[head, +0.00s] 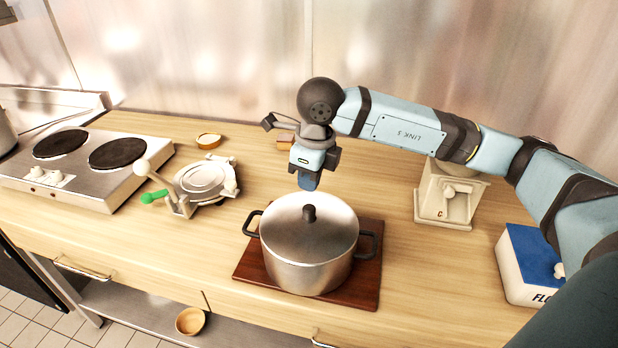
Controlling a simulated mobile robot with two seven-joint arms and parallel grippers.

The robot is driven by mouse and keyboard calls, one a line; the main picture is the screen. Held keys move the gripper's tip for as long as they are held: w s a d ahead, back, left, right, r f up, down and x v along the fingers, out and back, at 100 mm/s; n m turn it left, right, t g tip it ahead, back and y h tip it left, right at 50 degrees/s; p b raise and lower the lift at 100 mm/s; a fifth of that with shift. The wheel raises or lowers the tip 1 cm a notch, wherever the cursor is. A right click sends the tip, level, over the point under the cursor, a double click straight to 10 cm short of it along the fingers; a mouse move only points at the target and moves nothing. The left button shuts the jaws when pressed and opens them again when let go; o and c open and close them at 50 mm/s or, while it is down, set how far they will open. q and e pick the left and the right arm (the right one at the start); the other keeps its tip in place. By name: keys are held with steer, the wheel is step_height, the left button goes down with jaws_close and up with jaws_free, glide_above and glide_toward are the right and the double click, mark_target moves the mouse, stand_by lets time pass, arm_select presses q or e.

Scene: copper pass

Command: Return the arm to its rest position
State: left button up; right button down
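My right arm comes in from the right and reaches over the counter. Its gripper (308,184) points down just behind and above the lidded steel pot (305,262). The gripper is seen nearly edge-on, so I cannot tell whether its fingers are open or shut. The pot's lid (285,215) is on, and its dark knob (309,213) stands in front of the gripper, apart from it as far as I can see. The pot stands on a dark red wooden board (367,290). My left gripper is not in view.
A two-plate hob (100,183) stands at the left. Beside it are a waffle-iron-like device (205,178) and a small bowl (209,141). A cream grinder-like box (445,200) and a blue-white flour box (520,265) stand at the right, under and near my arm.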

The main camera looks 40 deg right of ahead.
mark_target(308, 206)
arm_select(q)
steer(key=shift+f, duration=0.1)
arm_select(e)
steer(key=shift+f, duration=0.15)
stand_by(0.3)
arm_select(q)
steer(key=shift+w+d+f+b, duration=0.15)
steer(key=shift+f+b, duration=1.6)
steer(key=shift+b, duration=0.5)
arm_select(e)
steer(key=shift+f, duration=2.4)
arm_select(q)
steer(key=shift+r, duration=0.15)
arm_select(e)
steer(key=shift+r, duration=0.2)
steer(key=shift+r+p, duration=0.4)
steer(key=shift+r, duration=0.05)
steer(key=shift+r+p, duration=1.4)
steer(key=shift+r, duration=1.55)
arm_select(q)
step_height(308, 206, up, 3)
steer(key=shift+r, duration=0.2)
